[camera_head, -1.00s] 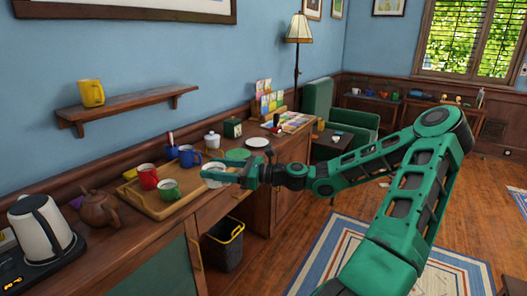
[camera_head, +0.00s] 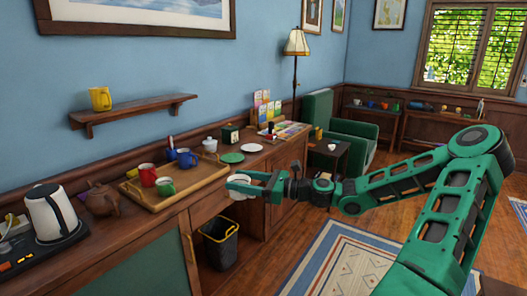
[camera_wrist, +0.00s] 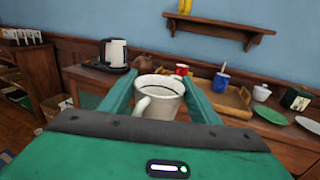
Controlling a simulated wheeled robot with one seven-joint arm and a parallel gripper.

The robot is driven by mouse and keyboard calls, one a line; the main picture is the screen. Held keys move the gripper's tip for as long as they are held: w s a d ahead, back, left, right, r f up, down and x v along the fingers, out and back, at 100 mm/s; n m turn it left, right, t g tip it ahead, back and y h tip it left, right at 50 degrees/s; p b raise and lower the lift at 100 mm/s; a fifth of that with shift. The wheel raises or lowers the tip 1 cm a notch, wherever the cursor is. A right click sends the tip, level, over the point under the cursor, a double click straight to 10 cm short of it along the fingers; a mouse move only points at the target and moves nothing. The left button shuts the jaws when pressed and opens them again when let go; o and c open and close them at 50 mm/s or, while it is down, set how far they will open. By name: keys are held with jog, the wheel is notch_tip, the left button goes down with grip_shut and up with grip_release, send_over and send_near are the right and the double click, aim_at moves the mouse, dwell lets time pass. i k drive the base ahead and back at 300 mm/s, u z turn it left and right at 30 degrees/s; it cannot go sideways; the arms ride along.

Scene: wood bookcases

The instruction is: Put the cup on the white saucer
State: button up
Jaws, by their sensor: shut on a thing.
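A white cup (camera_head: 239,190) is held in my gripper (camera_head: 245,184), off the counter and in front of its edge. In the wrist view the cup (camera_wrist: 160,104) is upright between my two green fingers, with its handle toward the lower left. The white saucer (camera_head: 251,147) lies empty on the counter, behind and slightly right of the cup.
A wooden tray (camera_head: 195,187) with red, green and blue mugs stands left of the saucers. A white lidded pot (camera_head: 210,145) and a dark green clock (camera_head: 230,134) stand behind them. A teapot (camera_head: 101,199) and a kettle (camera_head: 50,213) are farther left.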

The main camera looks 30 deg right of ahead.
aim_at(254, 147)
jog(key=z, duration=0.95)
jog(key=i, duration=2.25)
jog(key=u, duration=1.1)
